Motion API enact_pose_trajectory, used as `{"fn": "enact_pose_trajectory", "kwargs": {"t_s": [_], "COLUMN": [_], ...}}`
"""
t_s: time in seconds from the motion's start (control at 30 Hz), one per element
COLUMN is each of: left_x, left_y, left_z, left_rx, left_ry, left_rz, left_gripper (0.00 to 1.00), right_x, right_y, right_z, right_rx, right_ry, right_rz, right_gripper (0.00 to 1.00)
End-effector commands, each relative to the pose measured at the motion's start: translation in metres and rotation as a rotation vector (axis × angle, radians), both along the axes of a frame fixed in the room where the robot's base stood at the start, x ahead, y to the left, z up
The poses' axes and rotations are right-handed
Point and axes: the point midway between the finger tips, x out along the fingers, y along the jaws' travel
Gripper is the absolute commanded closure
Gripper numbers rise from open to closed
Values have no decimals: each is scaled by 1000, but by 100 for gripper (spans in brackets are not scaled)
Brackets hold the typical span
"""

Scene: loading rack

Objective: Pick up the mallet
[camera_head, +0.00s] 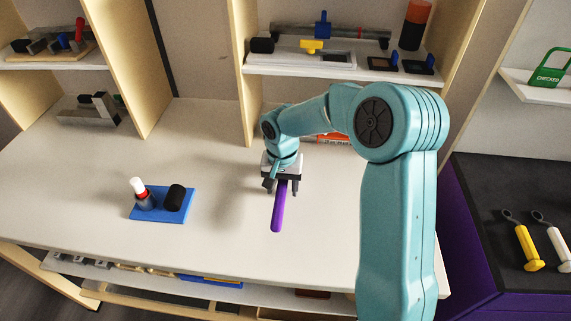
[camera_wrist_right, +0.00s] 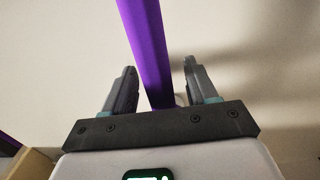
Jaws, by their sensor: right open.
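The mallet (camera_head: 279,212) shows as a purple handle over the white worktop, reaching toward the front edge from under my right gripper (camera_head: 281,187). Its head is not visible; the gripper and wrist cover that end. In the right wrist view the purple handle (camera_wrist_right: 147,45) runs between the two grey fingers of the right gripper (camera_wrist_right: 160,72). The fingers are open, with a gap on each side of the handle. My left gripper is not in view.
A blue tray (camera_head: 148,212) with a white-and-red bottle and a black cylinder lies left on the worktop (camera_head: 120,165). Shelves with tools stand behind. A dark surface (camera_head: 500,250) at the right holds a yellow and a white tool. The worktop between the tray and gripper is clear.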

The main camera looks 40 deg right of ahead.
Motion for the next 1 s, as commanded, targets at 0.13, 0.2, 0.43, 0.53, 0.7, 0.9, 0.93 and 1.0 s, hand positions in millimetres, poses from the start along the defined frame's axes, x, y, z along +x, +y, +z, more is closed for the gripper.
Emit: {"fn": "enact_pose_trajectory", "kwargs": {"t_s": [0.13,0.2,0.43,0.53,0.7,0.9,0.93,1.0], "left_x": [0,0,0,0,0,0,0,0], "left_y": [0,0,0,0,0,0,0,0], "left_z": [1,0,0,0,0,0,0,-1], "left_rx": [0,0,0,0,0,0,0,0], "left_ry": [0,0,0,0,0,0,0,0], "left_rz": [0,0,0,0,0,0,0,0], "left_gripper": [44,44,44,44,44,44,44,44], "right_x": [1,1,1,1,1,2,2,2], "right_y": [-1,-1,-1,-1,-1,-1,-1,-1], "right_z": [-6,-6,-6,-5,-5,4,7,17], "right_rx": [0,0,0,-2,-2,-2,-2,-3], "right_ry": [-1,-1,-1,-4,-4,-5,-7,-7], "right_rz": [0,0,0,0,0,0,0,0], "right_gripper": [43,43,91,100,100,100,100,100]}}
